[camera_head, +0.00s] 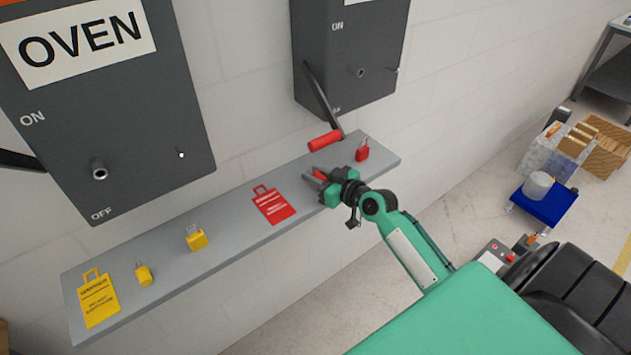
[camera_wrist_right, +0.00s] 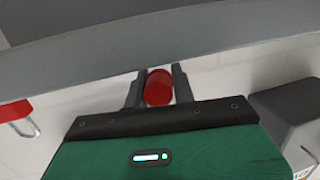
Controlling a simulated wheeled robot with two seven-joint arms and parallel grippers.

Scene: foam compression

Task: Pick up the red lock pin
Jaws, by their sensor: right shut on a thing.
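The red lock pin (camera_wrist_right: 158,87) shows as a round red end between the two fingers in the right wrist view. My right gripper (camera_wrist_right: 157,85) is shut on it, with one finger on each side. In the head view my right gripper (camera_head: 312,179) is over the right half of the grey shelf (camera_head: 235,216), and a bit of red (camera_head: 320,175) shows between its fingers. Most of the pin is hidden by the gripper. I cannot tell whether the pin touches the shelf. My left gripper is not in view.
A red padlock (camera_head: 362,151) stands close right of the gripper. A red-handled lever (camera_head: 325,141) hangs just behind it. Dark control boxes (camera_head: 110,130) hang above.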

